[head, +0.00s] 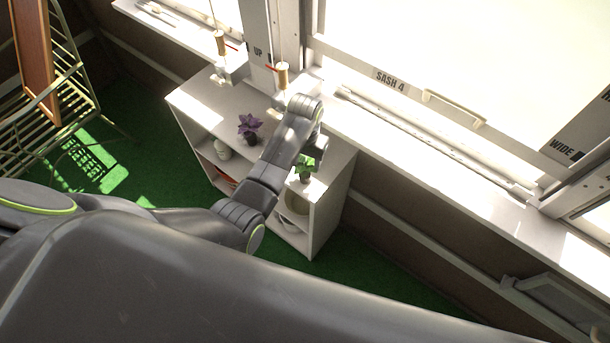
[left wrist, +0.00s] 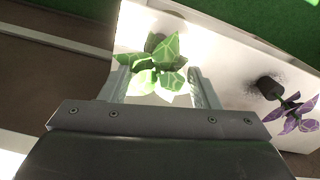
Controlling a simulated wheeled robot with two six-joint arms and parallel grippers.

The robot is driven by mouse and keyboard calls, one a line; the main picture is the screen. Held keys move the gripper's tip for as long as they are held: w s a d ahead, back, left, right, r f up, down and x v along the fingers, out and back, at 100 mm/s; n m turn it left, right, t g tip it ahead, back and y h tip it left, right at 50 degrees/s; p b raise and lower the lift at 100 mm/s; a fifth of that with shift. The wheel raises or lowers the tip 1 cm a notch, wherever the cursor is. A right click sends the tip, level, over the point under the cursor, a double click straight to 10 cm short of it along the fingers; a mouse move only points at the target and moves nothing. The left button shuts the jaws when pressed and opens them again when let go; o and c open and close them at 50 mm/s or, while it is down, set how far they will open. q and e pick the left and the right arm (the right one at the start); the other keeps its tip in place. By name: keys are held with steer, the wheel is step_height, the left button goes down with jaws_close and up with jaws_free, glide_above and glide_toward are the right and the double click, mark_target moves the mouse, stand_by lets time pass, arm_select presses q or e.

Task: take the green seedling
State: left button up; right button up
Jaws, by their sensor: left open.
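The green seedling (head: 305,163) stands in a small dark pot near the right end of the white shelf unit's top. In the left wrist view its variegated leaves (left wrist: 160,68) show between the two fingers, and most of its pot is hidden under them. My left gripper (left wrist: 158,75) is open, with one finger on each side of the seedling and nothing clamped. In the head view the left gripper (head: 311,147) is just above and behind the seedling, partly hidden by my wrist. My right gripper is not in view.
A purple plant (head: 249,123) in a dark pot stands left on the same shelf unit (head: 203,101); it also shows in the left wrist view (left wrist: 300,112). The window sill (head: 420,150) runs behind. A folding rack (head: 75,75) stands far left on green flooring.

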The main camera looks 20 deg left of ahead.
mark_target(305, 173)
arm_select(q)
steer(key=shift+s+f, duration=0.15)
steer(key=shift+f, duration=3.15)
steer(key=c, duration=0.8)
